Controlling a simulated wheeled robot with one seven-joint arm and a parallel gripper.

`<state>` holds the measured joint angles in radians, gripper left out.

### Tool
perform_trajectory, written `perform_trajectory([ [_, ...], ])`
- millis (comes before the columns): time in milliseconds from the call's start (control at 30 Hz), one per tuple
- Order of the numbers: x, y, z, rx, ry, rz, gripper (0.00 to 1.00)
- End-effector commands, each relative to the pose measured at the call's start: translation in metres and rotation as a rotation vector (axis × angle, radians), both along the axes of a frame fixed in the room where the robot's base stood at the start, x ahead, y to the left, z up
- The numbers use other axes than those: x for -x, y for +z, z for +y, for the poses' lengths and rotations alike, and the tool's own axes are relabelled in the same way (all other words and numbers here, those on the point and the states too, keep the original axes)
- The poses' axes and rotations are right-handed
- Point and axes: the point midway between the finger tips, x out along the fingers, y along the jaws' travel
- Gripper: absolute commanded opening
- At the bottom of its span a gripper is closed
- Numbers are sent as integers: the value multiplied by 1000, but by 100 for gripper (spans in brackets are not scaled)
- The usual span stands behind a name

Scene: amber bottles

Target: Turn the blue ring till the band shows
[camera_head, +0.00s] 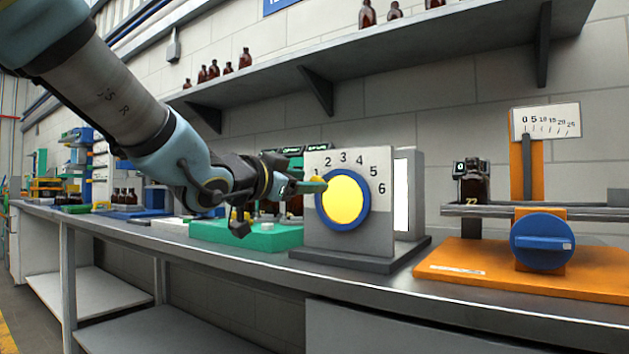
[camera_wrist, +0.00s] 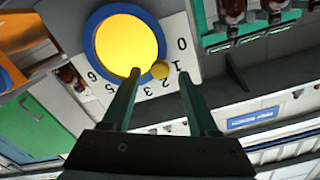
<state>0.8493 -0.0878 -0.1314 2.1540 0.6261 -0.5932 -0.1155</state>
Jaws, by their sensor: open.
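The blue ring (camera_head: 322,212) frames a plain yellow disc (camera_head: 345,199) on a grey upright panel with numerals around its upper side. The ring also shows in the wrist view (camera_wrist: 91,38). No band is visible on the disc. My gripper (camera_head: 318,185) reaches in from the left beside the ring. Whether a finger touches the knob cannot be told.
An orange stand (camera_head: 520,272) with a blue dial (camera_head: 542,242), a scale and a dark bottle is at the right. A green tray (camera_head: 245,236) stands left of the panel, behind my gripper. A shelf (camera_head: 400,48) with amber bottles hangs above. The bench front before the panel is clear.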

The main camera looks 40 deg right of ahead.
Motion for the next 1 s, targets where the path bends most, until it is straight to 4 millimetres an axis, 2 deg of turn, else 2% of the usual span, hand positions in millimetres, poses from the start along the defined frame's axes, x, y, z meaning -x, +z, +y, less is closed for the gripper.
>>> perform_trajectory([
  [33,3,2,12,2,2,-2,60],
  [200,11,2,43,2,1,0,60],
  [400,17,1,65,0,1,0,60],
  [1000,18,0,69,0,0,0,60],
])
